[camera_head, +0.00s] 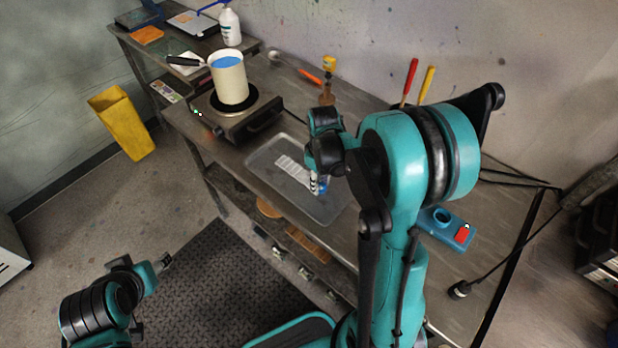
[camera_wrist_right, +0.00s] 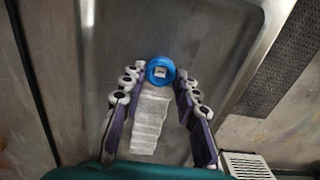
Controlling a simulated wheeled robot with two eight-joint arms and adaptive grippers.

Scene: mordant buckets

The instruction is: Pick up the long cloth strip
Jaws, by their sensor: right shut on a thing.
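The long cloth strip (camera_head: 292,168) is pale and pleated, and it lies over the grey metal tray (camera_head: 262,153). In the right wrist view the strip (camera_wrist_right: 150,122) runs between my fingers, with a blue ring-like piece (camera_wrist_right: 160,70) at its end. My right gripper (camera_head: 318,184) is over the tray, its fingertips (camera_wrist_right: 160,74) shut on that blue end of the strip. Part of the strip is hidden behind the fingers in the head view. My left gripper (camera_head: 164,262) is low at the left, away from the bench; its opening is too small to judge.
A cream pot (camera_head: 229,80) with blue liquid stands on a hot plate (camera_head: 240,122) behind the tray. A brown bottle (camera_head: 327,95) and red and yellow handled tools (camera_head: 410,80) stand at the back. A yellow bin (camera_head: 122,122) stands left.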

